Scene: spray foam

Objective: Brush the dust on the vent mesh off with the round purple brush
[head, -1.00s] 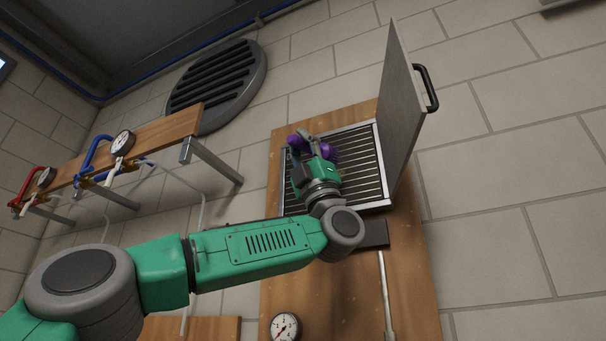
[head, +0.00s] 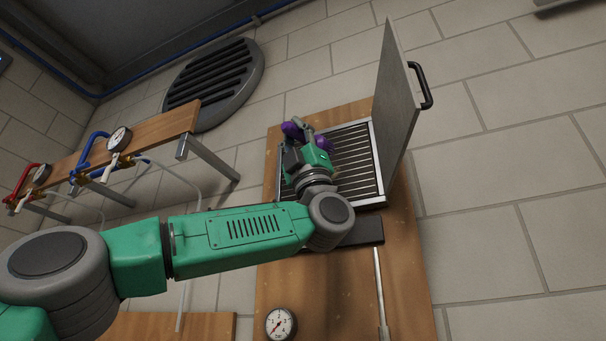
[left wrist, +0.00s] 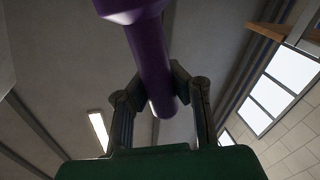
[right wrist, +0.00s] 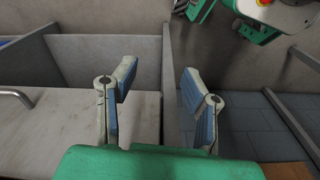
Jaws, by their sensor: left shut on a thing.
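The vent mesh (head: 358,155) is a slatted grille in a metal frame on a wooden wall panel, with its grey door (head: 393,100) swung open on the right. My left gripper (head: 307,148) is in front of the mesh's left part and hides some of it. It is shut on the round purple brush (head: 292,129), whose purple handle shows between the fingers in the left wrist view (left wrist: 150,65). I cannot tell whether the bristles touch the mesh, and no dust can be made out. My right gripper (right wrist: 155,88) is open and empty, seen only in the right wrist view.
A round wall vent (head: 213,82) and a wooden shelf (head: 150,138) with gauges and red and blue valves are at the left. A gauge (head: 281,323) sits low on the panel. The door's black handle (head: 424,86) sticks out at the right. Grey partitions (right wrist: 105,62) stand near my right gripper.

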